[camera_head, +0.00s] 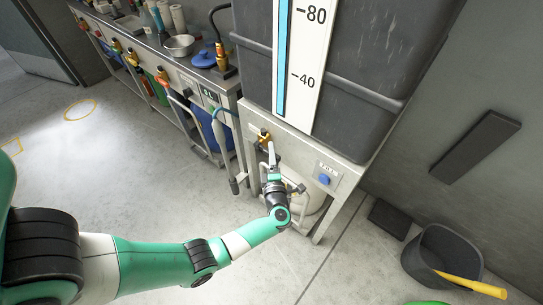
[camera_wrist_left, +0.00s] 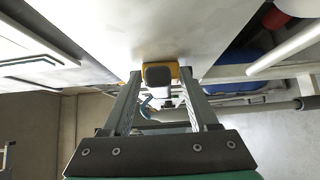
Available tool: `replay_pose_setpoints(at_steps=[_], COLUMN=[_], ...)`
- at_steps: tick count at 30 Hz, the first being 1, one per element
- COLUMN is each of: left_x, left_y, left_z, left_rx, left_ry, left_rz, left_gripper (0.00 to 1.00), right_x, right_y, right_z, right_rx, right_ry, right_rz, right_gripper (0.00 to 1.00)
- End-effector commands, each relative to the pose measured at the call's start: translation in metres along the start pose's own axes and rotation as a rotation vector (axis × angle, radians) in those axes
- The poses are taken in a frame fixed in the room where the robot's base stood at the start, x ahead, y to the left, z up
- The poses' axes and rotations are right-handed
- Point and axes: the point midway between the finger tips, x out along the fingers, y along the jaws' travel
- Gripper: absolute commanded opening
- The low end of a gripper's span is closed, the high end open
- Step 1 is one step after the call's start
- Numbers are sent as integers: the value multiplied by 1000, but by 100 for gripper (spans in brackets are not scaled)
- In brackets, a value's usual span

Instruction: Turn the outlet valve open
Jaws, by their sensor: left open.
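The outlet valve (camera_head: 264,136) is a small brass fitting on the light metal panel under the dark tank. My left gripper (camera_head: 270,158) is just below the valve in the head view. In the wrist view its two fingers are apart, with their tips on either side of the handle; I cannot tell whether they touch it. The gripper partly covers the valve's lower part in the head view. My right gripper is in neither view.
The tank (camera_head: 370,60) with its level gauge (camera_head: 303,60) stands above the panel. A blue button (camera_head: 324,179) is right of the valve. A bench (camera_head: 170,65) with several brass valves runs to the left. A dark bucket (camera_head: 445,255) stands at lower right. The floor at left is clear.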

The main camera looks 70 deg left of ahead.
Motion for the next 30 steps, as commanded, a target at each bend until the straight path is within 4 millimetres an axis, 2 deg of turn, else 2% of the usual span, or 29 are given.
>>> replay_pose_setpoints(at_steps=[3, 4, 12, 14, 30], left_x=[0, 0, -1, -1, -1], left_y=[0, 0, 0, 0, 0], left_z=[0, 0, 0, 0, 0], left_rx=[0, 0, 0, 0, 0], left_ry=[0, 0, -1, 0, 0], left_rz=[0, 0, 0, 0, 0], left_gripper=[60, 56, 8, 0, 0], right_x=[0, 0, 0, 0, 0], right_y=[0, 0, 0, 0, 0], right_z=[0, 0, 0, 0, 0], right_rx=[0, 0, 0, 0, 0], right_ry=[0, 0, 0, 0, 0], right_rz=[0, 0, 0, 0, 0], right_gripper=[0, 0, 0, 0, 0])
